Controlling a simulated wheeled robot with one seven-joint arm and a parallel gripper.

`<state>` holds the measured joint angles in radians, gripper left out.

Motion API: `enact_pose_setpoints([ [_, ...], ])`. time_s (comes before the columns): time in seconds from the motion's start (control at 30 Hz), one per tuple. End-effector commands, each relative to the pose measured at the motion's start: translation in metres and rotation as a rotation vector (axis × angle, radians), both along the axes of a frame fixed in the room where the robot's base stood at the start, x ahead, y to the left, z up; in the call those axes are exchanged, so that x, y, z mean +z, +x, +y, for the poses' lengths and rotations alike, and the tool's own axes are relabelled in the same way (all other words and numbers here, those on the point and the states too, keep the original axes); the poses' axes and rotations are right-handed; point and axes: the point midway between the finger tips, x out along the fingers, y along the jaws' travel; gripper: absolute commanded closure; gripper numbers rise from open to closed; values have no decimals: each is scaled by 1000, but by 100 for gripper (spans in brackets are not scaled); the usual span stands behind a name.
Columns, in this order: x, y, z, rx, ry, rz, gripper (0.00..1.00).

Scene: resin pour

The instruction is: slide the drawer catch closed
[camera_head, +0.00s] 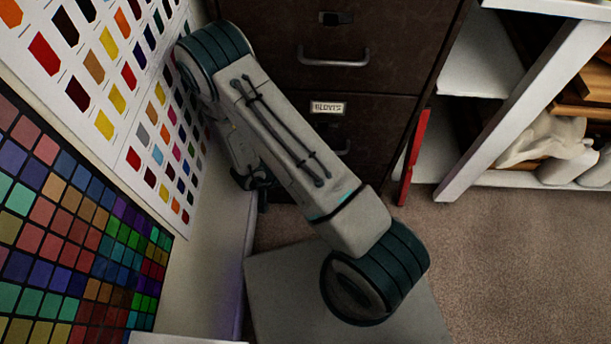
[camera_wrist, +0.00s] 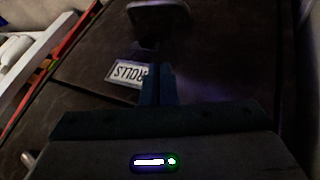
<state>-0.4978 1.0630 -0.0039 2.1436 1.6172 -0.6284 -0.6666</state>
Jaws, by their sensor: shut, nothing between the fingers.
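The dark brown drawer cabinet (camera_head: 390,60) fills the top middle of the head view. Its upper drawer carries a small dark catch plate (camera_head: 335,18) with a pale part, above a metal bar handle (camera_head: 334,60). The lower drawer has a white label (camera_head: 327,108), with dark fittings below it partly behind my arm. In the wrist view, the label (camera_wrist: 126,73) appears upside down. My gripper (camera_wrist: 157,75) is shut and empty, its fingertips beside the label. A metal fitting (camera_wrist: 158,10) lies beyond them; I cannot tell whether it is catch or handle. The head view hides my fingertips.
A wall with colour charts (camera_head: 85,230) stands close on the left. A red upright object (camera_head: 414,158) leans by the cabinet's right side. White shelving (camera_head: 510,105) with wood and pale items stands farther right. Carpet (camera_head: 510,250) is clear at the lower right.

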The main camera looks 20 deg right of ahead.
Motion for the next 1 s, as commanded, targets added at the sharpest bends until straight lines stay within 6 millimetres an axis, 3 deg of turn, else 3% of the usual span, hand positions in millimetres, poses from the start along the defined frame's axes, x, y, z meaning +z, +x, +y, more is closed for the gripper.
enact_pose_setpoints([
  [0.47, -8, -1, 0, 9, -11, 2, 100],
  [0.8, -57, 11, -34, 5, -12, 2, 100],
  [1.0, -76, 17, -49, 6, -10, 2, 100],
])
